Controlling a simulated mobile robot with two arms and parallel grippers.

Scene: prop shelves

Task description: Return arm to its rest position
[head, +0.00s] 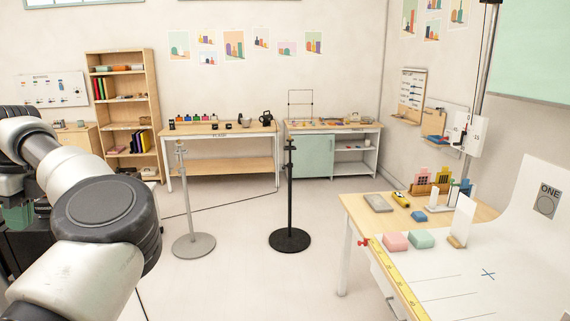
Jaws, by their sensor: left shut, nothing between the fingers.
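My left arm, with white links and a dark round joint cap (104,201), fills the left side of the head view. It is bent, with its forearm running up toward the left edge. Dark parts show by the left edge beside and behind the arm. My left gripper is shut and empty, and its fingertips are hard to make out there. My right arm and right gripper are not in the picture.
A grey stand (193,244) and a black stand (290,239) stand on open floor ahead. A table (350,206) with pink (395,241) and green (421,238) blocks is at right. A bookshelf (151,85), workbench (222,129) and cabinet (308,156) line the back wall.

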